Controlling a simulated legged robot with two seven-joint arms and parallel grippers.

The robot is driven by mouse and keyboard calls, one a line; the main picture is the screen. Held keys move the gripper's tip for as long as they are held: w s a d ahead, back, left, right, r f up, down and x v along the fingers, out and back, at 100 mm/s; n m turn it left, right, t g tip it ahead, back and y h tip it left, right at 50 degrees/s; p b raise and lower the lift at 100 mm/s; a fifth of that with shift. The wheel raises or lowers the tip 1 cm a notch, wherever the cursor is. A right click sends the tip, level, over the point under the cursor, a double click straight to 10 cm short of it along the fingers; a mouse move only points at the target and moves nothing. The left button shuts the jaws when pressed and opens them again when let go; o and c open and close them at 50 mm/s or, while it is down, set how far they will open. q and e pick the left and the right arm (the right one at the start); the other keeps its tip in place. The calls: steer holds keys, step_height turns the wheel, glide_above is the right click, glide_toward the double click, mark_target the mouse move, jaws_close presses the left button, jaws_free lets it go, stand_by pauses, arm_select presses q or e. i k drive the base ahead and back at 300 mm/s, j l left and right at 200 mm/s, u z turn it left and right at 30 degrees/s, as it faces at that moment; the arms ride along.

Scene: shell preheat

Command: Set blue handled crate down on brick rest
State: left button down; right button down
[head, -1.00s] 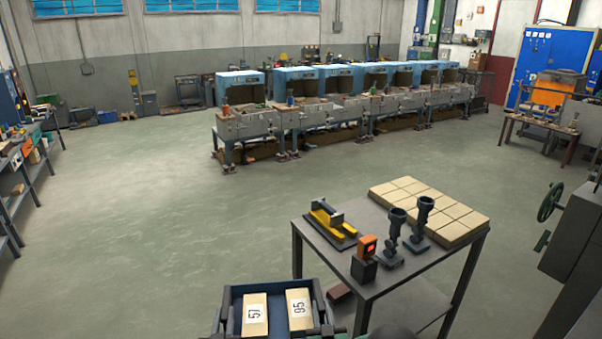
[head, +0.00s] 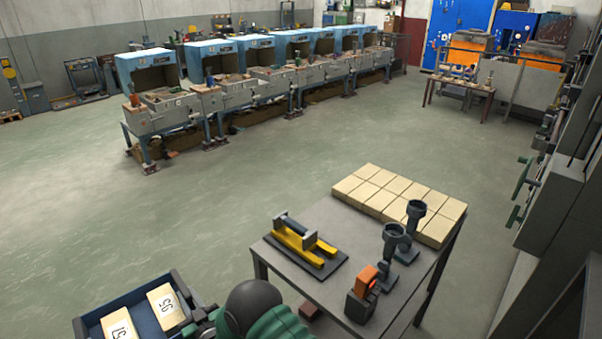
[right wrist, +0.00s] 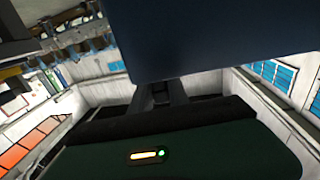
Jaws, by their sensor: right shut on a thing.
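The blue handled crate (head: 127,306) is at the bottom left of the head view, with two numbered cream blocks in it, cut by the frame's edge. It is off the table, to its left. My right gripper (head: 192,328) is at the crate's right side, partly hidden by my green arm. In the right wrist view my right gripper (right wrist: 166,93) is shut at the dark blue crate (right wrist: 225,40); the handle itself is hidden. The brick rest, a flat bed of cream bricks (head: 400,203), lies on the far part of the table. My left gripper is not in view.
The grey table (head: 335,220) also bears a yellow and black fixture (head: 303,246), two dark cup-topped stands (head: 410,230) (head: 391,243) and an orange-topped device (head: 363,293) near its front right. Grey machinery (head: 560,215) stands at the right. Open floor lies left of the table.

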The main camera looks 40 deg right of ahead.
mark_target(399, 196)
steer(key=i+u, duration=0.2)
steer(key=i, duration=1)
steer(key=i+z, duration=0.15)
steer(key=i, duration=1.05)
steer(key=i+z, duration=0.5)
steer(key=i, duration=0.15)
steer(key=i+j+z, duration=0.1)
steer(key=i+z, duration=0.4)
steer(key=i+l+z, duration=0.1)
steer(key=i+z, duration=0.35)
steer(key=i, duration=0.35)
steer(key=i+j+z, duration=0.2)
steer(key=i+z, duration=0.25)
steer(key=i, duration=0.35)
steer(key=i+z, duration=0.1)
steer(key=i, duration=0.55)
steer(key=i+z, duration=0.1)
steer(key=i, duration=0.5)
steer(key=i+j+z, duration=0.1)
steer(key=i, duration=0.55)
steer(key=i+j+z, duration=0.1)
steer(key=i, duration=0.5)
steer(key=j+z, duration=0.1)
steer(key=z, duration=2.55)
